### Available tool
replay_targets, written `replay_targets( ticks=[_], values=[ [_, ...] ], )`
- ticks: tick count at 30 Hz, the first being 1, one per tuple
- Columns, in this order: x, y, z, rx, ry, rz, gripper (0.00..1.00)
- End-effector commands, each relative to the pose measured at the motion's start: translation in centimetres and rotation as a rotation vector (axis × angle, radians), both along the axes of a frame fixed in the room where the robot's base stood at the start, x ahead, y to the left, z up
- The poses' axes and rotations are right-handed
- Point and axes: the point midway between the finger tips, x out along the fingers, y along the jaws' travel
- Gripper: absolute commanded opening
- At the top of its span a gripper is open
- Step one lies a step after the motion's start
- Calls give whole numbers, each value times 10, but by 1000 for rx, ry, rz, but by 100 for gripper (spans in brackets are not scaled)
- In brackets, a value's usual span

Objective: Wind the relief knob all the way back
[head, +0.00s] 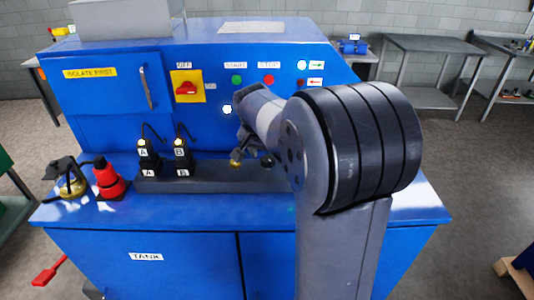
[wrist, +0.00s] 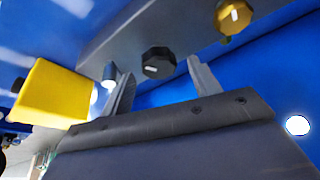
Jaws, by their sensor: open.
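In the wrist view a black faceted knob (wrist: 158,62) with a white mark lies just ahead of my gripper (wrist: 161,74), between the lines of its two spread fingers. The fingers stand apart with nothing held; whether they reach around the knob I cannot tell. A brass knob (wrist: 233,16) with a white mark is beyond the right finger. In the head view the brass knob (head: 236,163) and the dark knob (head: 267,160) show at the block's front, partly behind my arm. No label tells which is the relief knob. My gripper is mostly hidden by my arm there.
A blue machine has a red switch (head: 187,88) on a yellow plate, a green button (head: 237,80) and a red button (head: 268,79). Two labelled black valves (head: 148,157) and a red bottle-shaped thing (head: 107,178) stand left. A yellow block (wrist: 48,92) is close left of my gripper.

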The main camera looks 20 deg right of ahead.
Motion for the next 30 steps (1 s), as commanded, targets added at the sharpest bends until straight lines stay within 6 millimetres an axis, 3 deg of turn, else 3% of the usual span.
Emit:
replay_targets(
  ticks=[5,13,30],
  values=[
    [3,-3,-11,0,1,-1,59],
    [3,-4,-12,0,0,0,59],
    [3,-3,-12,0,0,0,14]
  ],
)
